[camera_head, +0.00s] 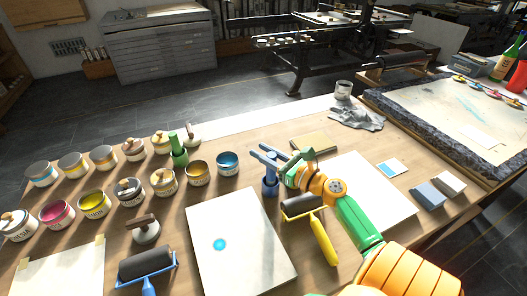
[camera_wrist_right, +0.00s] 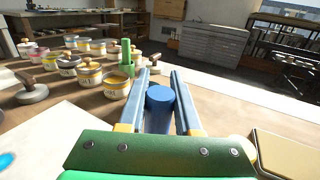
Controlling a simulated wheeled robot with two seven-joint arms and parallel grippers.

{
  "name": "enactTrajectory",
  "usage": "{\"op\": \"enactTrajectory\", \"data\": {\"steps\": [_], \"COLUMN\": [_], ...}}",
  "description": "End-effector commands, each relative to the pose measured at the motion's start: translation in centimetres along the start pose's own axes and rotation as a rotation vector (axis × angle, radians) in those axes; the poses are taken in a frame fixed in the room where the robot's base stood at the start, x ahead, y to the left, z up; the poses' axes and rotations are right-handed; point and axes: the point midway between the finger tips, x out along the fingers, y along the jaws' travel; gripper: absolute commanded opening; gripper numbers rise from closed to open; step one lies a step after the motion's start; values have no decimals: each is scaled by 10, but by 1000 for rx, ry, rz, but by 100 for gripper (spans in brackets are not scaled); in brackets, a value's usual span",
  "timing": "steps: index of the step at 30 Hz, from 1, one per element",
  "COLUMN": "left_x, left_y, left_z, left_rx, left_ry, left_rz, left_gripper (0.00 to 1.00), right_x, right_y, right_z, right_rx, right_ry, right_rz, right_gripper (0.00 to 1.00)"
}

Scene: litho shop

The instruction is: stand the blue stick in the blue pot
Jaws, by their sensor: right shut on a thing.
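My right gripper (camera_head: 270,155) comes in from the lower right, its two blue-grey fingers on either side of the blue stick (camera_wrist_right: 160,98). It is shut on the stick, whose round top shows between the fingers in the right wrist view. In the head view a wider blue piece, which looks like the blue pot (camera_head: 270,189), is directly below the fingers. The stick looks upright and in line with it. I cannot tell how deep the stick sits, as the fingers hide the join. My left gripper is not in view.
A green stick in a green holder (camera_head: 180,156) stands among several ink tins at the left. An open tin of blue ink (camera_head: 228,160) is left of the gripper. A yellow-handled roller (camera_head: 323,238) and a pale slab (camera_head: 238,250) lie in front. Paper (camera_head: 375,190) lies right.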

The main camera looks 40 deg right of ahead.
Motion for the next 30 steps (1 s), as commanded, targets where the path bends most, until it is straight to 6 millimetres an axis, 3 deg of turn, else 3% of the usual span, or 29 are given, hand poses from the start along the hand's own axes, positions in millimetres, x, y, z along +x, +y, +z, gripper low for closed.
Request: {"op": "enactTrajectory", "data": {"steps": [3, 11, 12, 16, 25, 30], "left_x": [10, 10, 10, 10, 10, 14], "left_y": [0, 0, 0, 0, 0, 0], "left_z": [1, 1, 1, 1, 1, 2], "left_rx": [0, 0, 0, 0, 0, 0], "left_ry": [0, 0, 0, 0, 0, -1], "left_rz": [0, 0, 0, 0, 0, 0], "left_gripper": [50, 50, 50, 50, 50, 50], "right_x": [0, 0, 0, 0, -2, -35], "right_y": [0, 0, 0, 0, 0, 0], "right_z": [-12, -12, -12, -12, -13, -15], "right_rx": [2, 1, 1, 1, 1, 3], "right_ry": [-1, 0, 0, 0, 1, 3], "right_rz": [0, 0, 0, 0, 0, -2], "right_gripper": [0, 0, 35, 68, 68, 68]}}
